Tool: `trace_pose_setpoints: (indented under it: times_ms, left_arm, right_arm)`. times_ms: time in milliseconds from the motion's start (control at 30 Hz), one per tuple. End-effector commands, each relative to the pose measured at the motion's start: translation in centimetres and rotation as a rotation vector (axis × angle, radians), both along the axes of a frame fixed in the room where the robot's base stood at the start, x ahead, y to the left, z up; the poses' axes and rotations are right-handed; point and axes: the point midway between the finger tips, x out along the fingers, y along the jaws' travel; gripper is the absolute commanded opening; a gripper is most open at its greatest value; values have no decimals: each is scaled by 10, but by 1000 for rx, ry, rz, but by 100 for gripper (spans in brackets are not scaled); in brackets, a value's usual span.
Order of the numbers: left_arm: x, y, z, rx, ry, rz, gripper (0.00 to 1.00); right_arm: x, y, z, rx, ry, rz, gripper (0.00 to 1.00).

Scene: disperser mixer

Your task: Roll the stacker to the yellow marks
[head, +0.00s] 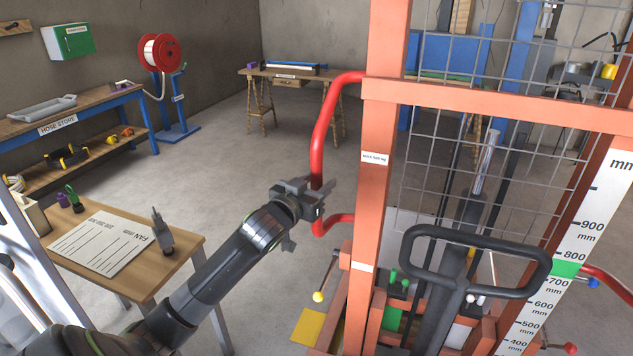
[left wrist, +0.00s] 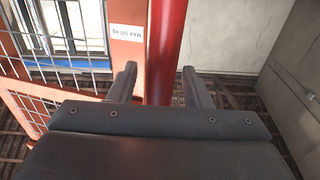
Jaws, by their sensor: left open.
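The stacker (head: 376,150) is an orange-red frame with a wire mesh screen, standing close in front of me in the head view. A bent red handle (head: 322,135) sticks out from its left post. My left gripper (head: 318,197) is open at the lower part of this handle. In the left wrist view the red handle bar (left wrist: 166,50) runs between the two open fingers (left wrist: 160,88), with a gap on each side. A yellow patch (head: 306,328) shows on the floor left of the stacker's base. My right gripper is not in view.
A black loop handle (head: 477,262) and a millimetre scale (head: 575,255) are on the stacker. A small wooden table (head: 185,255) stands left, near my left arm. A blue-legged bench (head: 100,112) and hose reel (head: 160,52) are farther back. The floor between is clear.

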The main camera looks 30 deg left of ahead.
Motion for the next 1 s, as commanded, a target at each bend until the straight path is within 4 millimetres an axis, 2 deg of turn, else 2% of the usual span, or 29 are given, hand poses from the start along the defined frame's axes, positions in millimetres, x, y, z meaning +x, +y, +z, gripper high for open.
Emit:
trace_pose_setpoints:
  times_ms: [233,600,867,1000]
  left_arm:
    - [1,0,0,0,0,0,45]
    - [0,0,0,0,0,0,0]
    - [2,1,-1,0,0,0,0]
    - [12,3,-1,-1,-1,1,0]
  right_arm:
    - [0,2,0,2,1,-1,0]
    - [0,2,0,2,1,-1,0]
    - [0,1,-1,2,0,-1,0]
    - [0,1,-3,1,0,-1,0]
